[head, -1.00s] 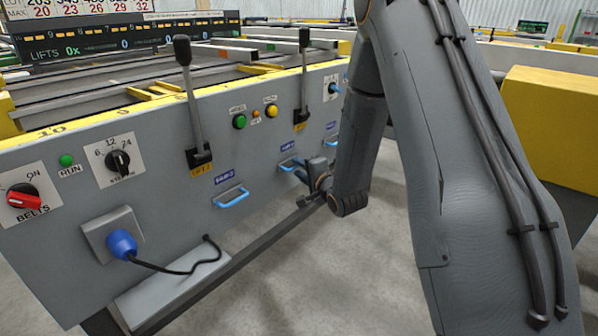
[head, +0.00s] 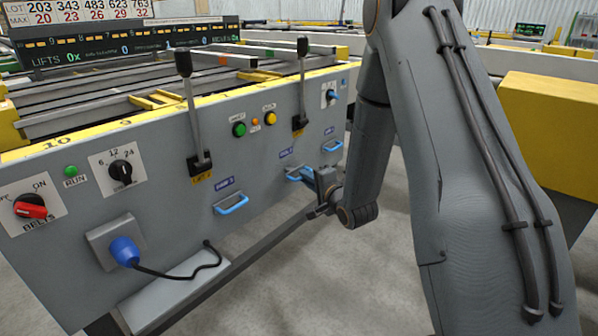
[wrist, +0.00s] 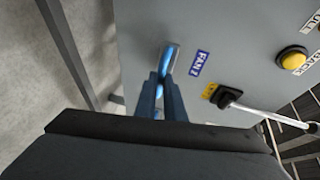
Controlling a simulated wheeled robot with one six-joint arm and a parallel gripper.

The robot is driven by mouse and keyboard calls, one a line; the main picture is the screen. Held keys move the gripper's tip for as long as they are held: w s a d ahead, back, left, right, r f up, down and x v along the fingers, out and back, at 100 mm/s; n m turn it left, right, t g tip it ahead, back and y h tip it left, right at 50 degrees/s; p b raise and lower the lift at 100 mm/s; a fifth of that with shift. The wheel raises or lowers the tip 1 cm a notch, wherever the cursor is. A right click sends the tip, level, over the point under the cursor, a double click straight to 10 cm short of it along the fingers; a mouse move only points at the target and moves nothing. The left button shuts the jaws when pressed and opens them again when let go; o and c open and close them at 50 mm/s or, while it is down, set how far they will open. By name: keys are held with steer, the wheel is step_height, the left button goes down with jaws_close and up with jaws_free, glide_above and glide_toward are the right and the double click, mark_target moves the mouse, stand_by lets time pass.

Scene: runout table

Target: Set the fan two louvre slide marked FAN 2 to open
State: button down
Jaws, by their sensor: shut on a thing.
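The FAN 2 slide has a blue handle (head: 294,174), the middle one of three along the lower grey panel. Its small blue label (head: 286,154) is just above it, too small to read surely in the head view. In the wrist view the label (wrist: 201,63) reads FAN and a digit that looks like 2. My gripper (head: 309,178) is at the panel, shut on this handle. In the wrist view the fingers (wrist: 160,88) close around the blue handle (wrist: 171,56), hiding part of it. No open or shut marking is legible.
Another blue handle (head: 232,205) is to the left and one (head: 332,146) to the right. Black-knobbed levers (head: 190,110) and (head: 303,85) rise above. A blue plug (head: 125,251) with a cable projects lower left. A dark rail (head: 265,243) runs below; the floor in front is clear.

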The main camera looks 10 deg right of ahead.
steer(key=s+d+p, duration=0.1)
steer(key=s+d, duration=0.1)
steer(key=s, duration=0.1)
steer(key=shift+s+d+p, duration=0.25)
steer(key=shift+p, duration=0.1)
steer(key=c, duration=1.8)
jaws_free()
steer(key=shift+c, duration=0.2)
steer(key=p+v, duration=0.2)
steer(key=v, duration=0.5)
steer(key=shift+s, duration=0.4)
steer(key=shift+r, duration=0.1)
